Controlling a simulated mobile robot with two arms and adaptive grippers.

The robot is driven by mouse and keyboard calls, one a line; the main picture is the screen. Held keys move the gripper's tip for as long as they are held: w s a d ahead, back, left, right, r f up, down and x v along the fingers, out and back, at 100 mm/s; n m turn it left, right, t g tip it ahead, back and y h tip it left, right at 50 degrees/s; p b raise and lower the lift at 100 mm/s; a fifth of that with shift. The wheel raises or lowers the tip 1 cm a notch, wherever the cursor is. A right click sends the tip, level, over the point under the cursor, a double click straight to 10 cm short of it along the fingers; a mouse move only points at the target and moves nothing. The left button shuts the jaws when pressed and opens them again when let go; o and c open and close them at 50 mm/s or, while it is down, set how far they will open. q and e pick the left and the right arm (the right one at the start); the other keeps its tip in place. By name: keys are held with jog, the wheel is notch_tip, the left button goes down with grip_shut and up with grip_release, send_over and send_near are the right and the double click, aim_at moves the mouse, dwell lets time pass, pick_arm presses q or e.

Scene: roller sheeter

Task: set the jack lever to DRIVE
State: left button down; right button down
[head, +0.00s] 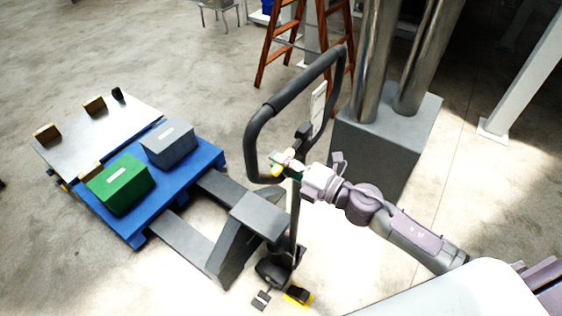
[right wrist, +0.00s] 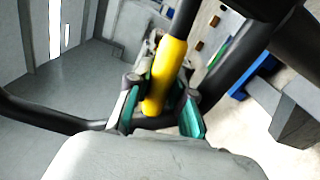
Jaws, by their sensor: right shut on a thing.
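The pallet jack's looped dark handle (head: 262,118) stands upright on its shaft in the head view. The jack lever has a yellow grip (head: 276,169) and sits at the lower part of the loop. In the right wrist view the yellow lever (right wrist: 167,70) runs down between the green-lined fingers. My right gripper (head: 291,167) is at the handle, shut on the yellow lever. The right gripper also shows in the wrist view (right wrist: 158,108). The lever's markings cannot be read. My left gripper is not in view.
A grey pedestal with metal columns (head: 385,140) stands close behind my right arm. A wooden ladder (head: 272,50) stands behind the handle.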

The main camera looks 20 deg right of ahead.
notch_tip(320, 180, up, 3)
jog(key=m+p, duration=0.3)
jog(key=p, duration=0.1)
jog(key=shift+r+p, duration=0.1)
jog(key=shift+p, duration=0.3)
jog(key=shift+d+r+m+p, duration=0.1)
jog(key=shift+r+m+p, duration=0.15)
jog(key=shift+m+p, duration=0.35)
jog(key=c, duration=1.3)
grip_release()
jog(key=v, duration=1.2)
